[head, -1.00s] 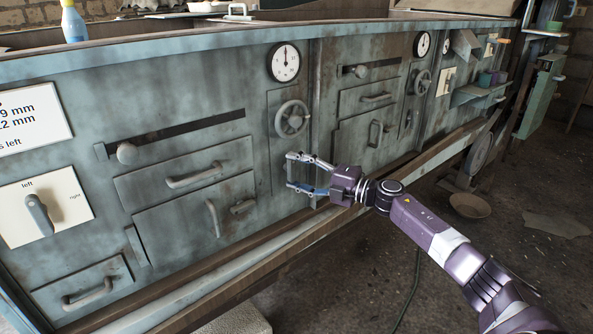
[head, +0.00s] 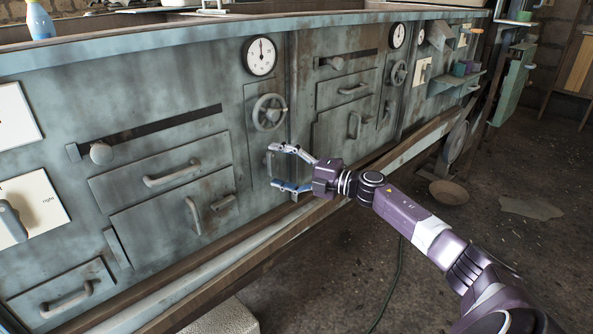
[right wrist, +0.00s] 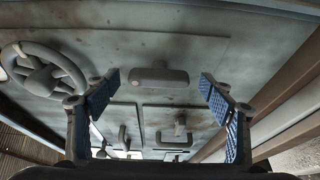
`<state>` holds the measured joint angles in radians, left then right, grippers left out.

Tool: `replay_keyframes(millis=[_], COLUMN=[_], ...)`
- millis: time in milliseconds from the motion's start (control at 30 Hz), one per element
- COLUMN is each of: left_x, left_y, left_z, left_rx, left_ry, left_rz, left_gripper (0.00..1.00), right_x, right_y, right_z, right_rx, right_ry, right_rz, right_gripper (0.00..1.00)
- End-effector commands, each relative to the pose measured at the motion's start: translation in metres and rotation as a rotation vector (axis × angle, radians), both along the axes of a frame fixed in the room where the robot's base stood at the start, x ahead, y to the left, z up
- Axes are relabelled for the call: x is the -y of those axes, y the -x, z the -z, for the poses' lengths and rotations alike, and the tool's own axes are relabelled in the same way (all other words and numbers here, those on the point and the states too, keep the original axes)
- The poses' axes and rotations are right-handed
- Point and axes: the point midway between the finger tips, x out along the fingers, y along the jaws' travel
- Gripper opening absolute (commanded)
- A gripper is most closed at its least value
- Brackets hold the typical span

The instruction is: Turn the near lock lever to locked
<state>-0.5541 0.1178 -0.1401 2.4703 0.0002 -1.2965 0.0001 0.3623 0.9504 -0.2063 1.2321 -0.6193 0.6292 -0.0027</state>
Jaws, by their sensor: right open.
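The near lock lever (head: 269,164) looks like a short grey bar on the narrow panel below the near handwheel (head: 268,112). It is partly hidden behind my right gripper in the head view. In the right wrist view the lever (right wrist: 158,76) shows as a rounded grey bar between and beyond the fingertips. My right gripper (head: 275,166) is open, its fingertips close to that panel, one above and one below the lever. In the right wrist view my gripper (right wrist: 160,86) holds nothing; I cannot tell whether it touches the lever. My left gripper is not in view.
The handwheel (right wrist: 43,70) is at the left in the right wrist view. A wooden ledge (head: 230,270) runs below the cabinet front.

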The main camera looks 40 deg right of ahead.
Motion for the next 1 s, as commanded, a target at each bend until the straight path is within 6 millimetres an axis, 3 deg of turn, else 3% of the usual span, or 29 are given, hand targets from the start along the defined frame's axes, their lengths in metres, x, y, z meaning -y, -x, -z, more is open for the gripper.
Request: replay_keyframes(millis=[600, 1000], left_x=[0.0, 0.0], left_y=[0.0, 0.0], left_z=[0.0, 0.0], left_rx=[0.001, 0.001], left_ry=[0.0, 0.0], left_rz=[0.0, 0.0], left_gripper=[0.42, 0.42], right_x=[0.036, 0.05], right_y=[0.072, 0.099], right_z=[0.002, 0.0], right_rx=[-0.004, 0.0], right_ry=[0.002, 0.002], right_rz=[0.0, 0.0], right_gripper=[0.75, 0.75])
